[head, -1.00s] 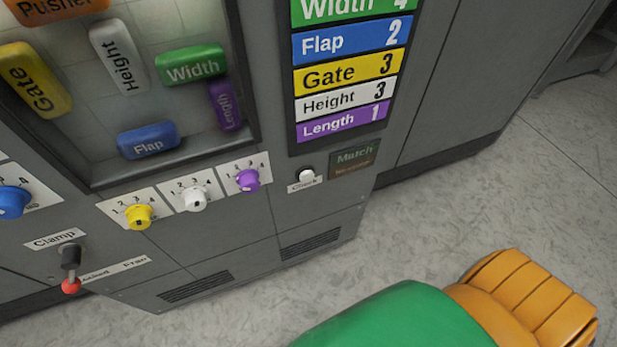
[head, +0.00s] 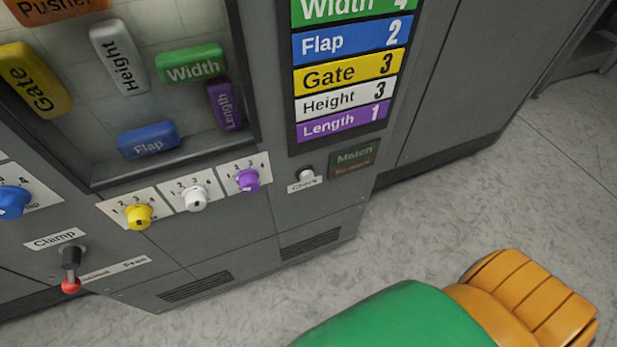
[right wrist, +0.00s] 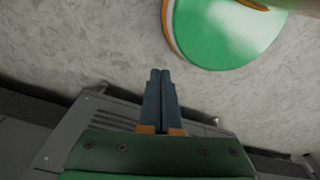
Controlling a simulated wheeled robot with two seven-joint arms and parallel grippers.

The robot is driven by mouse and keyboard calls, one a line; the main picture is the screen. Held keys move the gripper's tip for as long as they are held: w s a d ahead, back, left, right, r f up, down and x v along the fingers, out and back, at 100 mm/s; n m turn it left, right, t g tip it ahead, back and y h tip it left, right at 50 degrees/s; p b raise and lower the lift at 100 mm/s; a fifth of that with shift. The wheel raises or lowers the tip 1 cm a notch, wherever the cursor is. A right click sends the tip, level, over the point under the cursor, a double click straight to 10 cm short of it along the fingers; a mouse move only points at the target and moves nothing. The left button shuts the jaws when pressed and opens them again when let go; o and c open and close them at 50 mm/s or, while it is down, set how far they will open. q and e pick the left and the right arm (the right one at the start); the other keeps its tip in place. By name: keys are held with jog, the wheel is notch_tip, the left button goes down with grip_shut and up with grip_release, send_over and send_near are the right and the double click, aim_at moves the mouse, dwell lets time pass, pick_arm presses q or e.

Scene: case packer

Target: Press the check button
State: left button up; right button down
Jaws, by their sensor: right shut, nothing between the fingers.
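The check button (head: 306,174) is a small white round knob on the grey machine front, with a label reading Check just under it. It sits left of the dark Match panel (head: 354,158) and below the coloured number list. My right gripper (right wrist: 160,75) shows in the right wrist view with its two dark fingers together and nothing between them. It points over the grey floor, away from the button. In the head view a green and orange arm part of mine lies at the lower right, apart from the machine. My left gripper is out of view.
The yellow knob (head: 139,217), white knob (head: 194,198), purple knob (head: 247,181) and blue knob (head: 13,202) stick out of the panel. The red-tipped clamp lever (head: 70,270) stands at lower left. The floor (head: 480,200) right of the machine is clear.

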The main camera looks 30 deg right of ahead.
jog(key=w+a+r+m+t+y+b, duration=0.15)
jog(key=w+t+b, duration=0.45)
jog(key=w, duration=0.6)
jog(key=w+r+m+t+b, duration=0.3)
jog(key=w+t+b, duration=0.3)
jog(key=w, duration=0.6)
jog(key=w+r+m+t+b, duration=0.1)
jog(key=w+r+t+b, duration=0.25)
jog(key=r, duration=0.25)
jog(key=w+r+m+t+b, duration=0.1)
jog(key=w+r+t+b, duration=0.15)
jog(key=r+t, duration=0.2)
jog(key=s+d+r+m+t+b, duration=0.1)
jog(key=s+r+t+b, duration=0.1)
jog(key=r, duration=0.4)
jog(key=s+d+r+m+t+h+b, duration=0.1)
jog(key=s+r+m+t+b, duration=0.1)
jog(key=r, duration=0.5)
jog(key=shift+s+d+r+t+b, duration=0.2)
jog(key=shift+s+t+b, duration=0.35)
jog(key=shift+t, duration=0.55)
